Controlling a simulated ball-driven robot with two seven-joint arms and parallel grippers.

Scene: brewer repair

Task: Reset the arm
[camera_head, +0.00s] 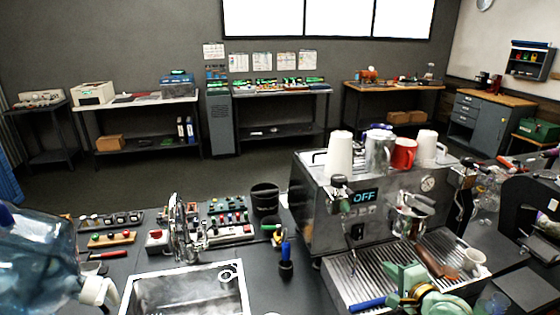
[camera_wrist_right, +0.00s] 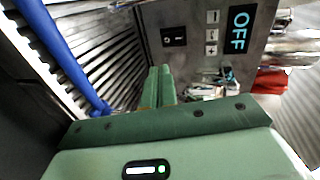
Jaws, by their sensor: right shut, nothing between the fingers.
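The espresso machine (camera_head: 320,217) stands right of centre, with a display (camera_head: 364,197) reading OFF; the display also shows in the right wrist view (camera_wrist_right: 238,30). My right gripper (camera_head: 402,272) is over the slatted drip tray (camera_head: 345,270) in front of the machine. Its green fingers (camera_wrist_right: 160,82) are together in the right wrist view, with nothing seen between them. The gripper is apart from the machine's front panel. My left gripper is in neither view.
A blue rod (camera_wrist_right: 62,50) lies by the drip tray. A brown-handled tool (camera_head: 434,262) and a small white cup (camera_head: 475,262) are right of my gripper. Cups, including a red mug (camera_head: 403,153), stand on the machine. A sink (camera_head: 187,292) and water jug (camera_head: 35,262) are left.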

